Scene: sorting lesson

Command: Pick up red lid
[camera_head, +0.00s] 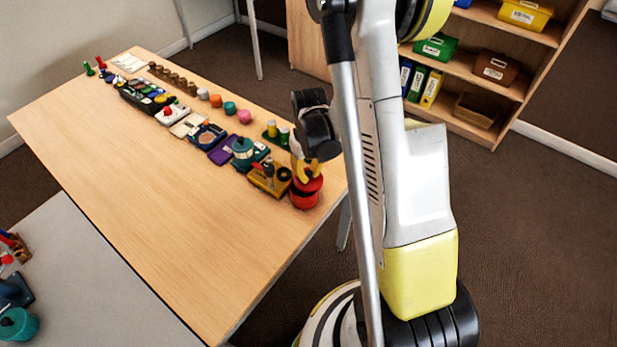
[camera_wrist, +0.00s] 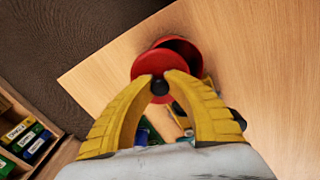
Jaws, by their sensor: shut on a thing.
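The red lid (camera_wrist: 148,66) is round with a dark knob. My gripper's yellow fingers (camera_wrist: 161,87) are shut on that knob in the wrist view. The red pot (camera_wrist: 186,46) shows behind the lid, with part of its dark inside uncovered. In the head view, my gripper (camera_head: 306,172) is at the near right end of the wooden table, with the red lid (camera_head: 311,183) just below it. The red pot (camera_head: 304,199) stands on the table directly under the lid. The exact gap between lid and pot is hard to tell.
The table's front half (camera_head: 180,220) is clear. A shelf with bins (camera_head: 497,70) stands behind.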

